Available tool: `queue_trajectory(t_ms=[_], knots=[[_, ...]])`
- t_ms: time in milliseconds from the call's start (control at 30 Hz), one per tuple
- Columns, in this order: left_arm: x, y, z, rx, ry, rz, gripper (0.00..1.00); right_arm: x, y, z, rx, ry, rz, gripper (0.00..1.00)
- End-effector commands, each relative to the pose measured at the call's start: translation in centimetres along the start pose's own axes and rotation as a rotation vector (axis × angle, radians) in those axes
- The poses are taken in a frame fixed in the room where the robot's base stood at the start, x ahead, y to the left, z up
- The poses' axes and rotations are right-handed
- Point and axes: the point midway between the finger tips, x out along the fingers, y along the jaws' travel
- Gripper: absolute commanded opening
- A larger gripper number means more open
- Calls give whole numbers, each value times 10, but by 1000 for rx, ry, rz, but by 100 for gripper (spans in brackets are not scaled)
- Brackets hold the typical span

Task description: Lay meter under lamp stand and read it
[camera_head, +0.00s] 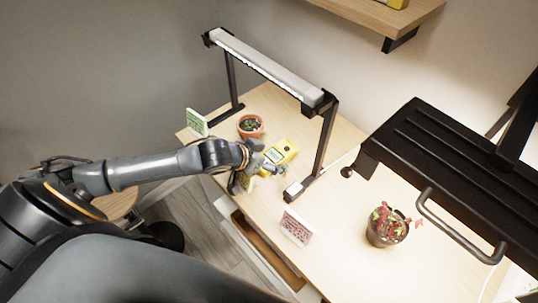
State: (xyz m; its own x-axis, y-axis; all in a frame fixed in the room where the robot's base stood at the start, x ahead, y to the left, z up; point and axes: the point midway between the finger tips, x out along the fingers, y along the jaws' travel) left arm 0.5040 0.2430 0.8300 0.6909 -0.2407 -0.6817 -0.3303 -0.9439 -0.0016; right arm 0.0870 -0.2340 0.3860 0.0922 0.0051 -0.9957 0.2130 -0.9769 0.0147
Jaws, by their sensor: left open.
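The yellow meter (284,151) with a pale display lies on the wooden table under the lamp stand. The lamp stand (268,66) has a long white light bar on dark upright legs. My left gripper (264,169) is low over the table, close beside the near end of the meter. It is open; the picture is too small to tell whether its fingers touch the meter. My right gripper is not in view.
A small potted plant (250,126) and a green-white card (196,122) stand left of the meter. A pink-white card (296,228) stands near the front edge. A red-leaved plant (387,225) stands right, near a large black slatted fixture (450,175).

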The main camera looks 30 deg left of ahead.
Motion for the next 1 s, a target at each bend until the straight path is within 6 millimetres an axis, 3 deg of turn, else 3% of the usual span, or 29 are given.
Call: queue_trajectory(t_ms=[167,600,800,1000], knots=[[-12,-1,-1,1,-2,-1,80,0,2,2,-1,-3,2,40],[-101,-1,0,4,-6,-3,80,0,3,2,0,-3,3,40],[-118,-1,-1,1,-2,-2,80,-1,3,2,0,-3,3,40],[-122,0,-2,0,0,1,80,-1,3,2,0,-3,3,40]])
